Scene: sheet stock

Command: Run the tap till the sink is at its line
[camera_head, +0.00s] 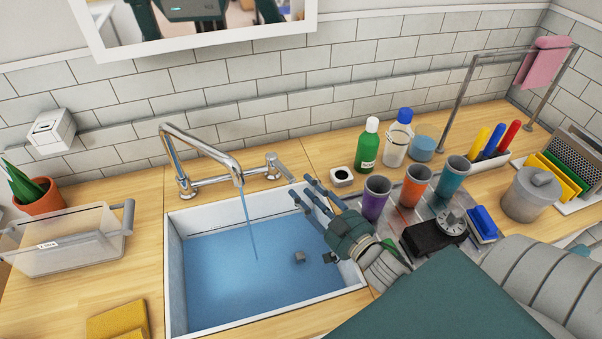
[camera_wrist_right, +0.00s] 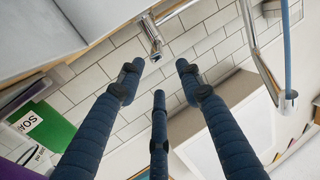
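The chrome tap (camera_head: 203,150) stands behind the sink (camera_head: 175,272), and a thin stream of water (camera_head: 248,225) falls from its spout. The tap lever (camera_head: 284,170) is right of the spout and also shows in the right wrist view (camera_wrist_right: 151,35). My right gripper (camera_head: 312,192) is open and empty over the sink's right back corner, its fingers spread just short of the lever; the wrist view shows its fingers (camera_wrist_right: 158,80) apart. My left gripper is not in view.
A green soap bottle (camera_head: 367,146), cups (camera_head: 376,198) and a black scale-like device (camera_head: 434,237) crowd the counter right of the sink. A clear bin (camera_head: 62,257) and a yellow cloth (camera_head: 118,320) lie left.

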